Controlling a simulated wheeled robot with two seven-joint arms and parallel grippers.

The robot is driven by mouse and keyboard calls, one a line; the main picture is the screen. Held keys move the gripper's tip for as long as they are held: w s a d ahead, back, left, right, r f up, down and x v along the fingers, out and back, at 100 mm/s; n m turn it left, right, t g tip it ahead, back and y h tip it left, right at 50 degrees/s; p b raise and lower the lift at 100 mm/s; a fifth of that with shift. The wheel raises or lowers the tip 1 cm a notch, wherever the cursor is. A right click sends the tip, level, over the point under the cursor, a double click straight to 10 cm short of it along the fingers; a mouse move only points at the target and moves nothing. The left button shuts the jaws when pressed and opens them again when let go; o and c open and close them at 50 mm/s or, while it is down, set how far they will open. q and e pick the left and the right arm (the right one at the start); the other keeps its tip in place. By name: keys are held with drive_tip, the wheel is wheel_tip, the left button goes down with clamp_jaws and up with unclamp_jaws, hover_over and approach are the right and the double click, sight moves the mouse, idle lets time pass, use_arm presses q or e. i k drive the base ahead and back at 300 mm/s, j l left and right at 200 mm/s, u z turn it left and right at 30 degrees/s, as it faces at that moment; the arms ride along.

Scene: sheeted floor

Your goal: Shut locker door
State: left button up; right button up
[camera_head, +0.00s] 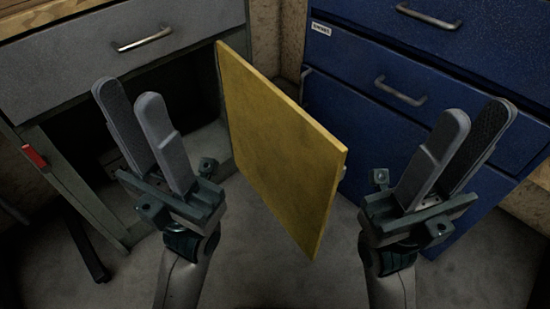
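The yellow locker door (280,145) stands swung open toward me, its hinge side at the grey cabinet (60,70). The dark compartment (85,140) behind it is open to view on the left. A small part of what may be a handle shows at the door's right edge. My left gripper (132,115) is to the left of the door, in front of the opening. Its fingers are close together with a narrow gap, and nothing shows between them. My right gripper (470,130) is to the right of the door, its fingers similarly close. Neither gripper appears to touch the door.
A blue drawer cabinet (345,120) with metal handles stands behind and to the right. The grey cabinet has a drawer with a handle (145,40) above the opening. A red tag (34,156) is on its left post. Floor (270,270) between my arms is clear.

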sight(294, 164)
drive_tip(key=l+u, duration=0.15)
drive_tip(key=u, duration=0.3)
drive_tip(key=l+u, duration=0.2)
drive_tip(key=u, duration=0.25)
drive_tip(key=k+l+u, duration=0.2)
drive_tip(key=l, duration=0.15)
drive_tip(key=l+u, duration=0.15)
drive_tip(key=l, duration=0.25)
drive_tip(key=k+l+u, duration=0.2)
drive_tip(key=l+u, duration=0.15)
drive_tip(key=l, duration=0.3)
drive_tip(key=k+l, duration=0.2)
drive_tip(key=l, duration=0.2)
drive_tip(key=k+l, duration=0.25)
drive_tip(key=l, duration=0.15)
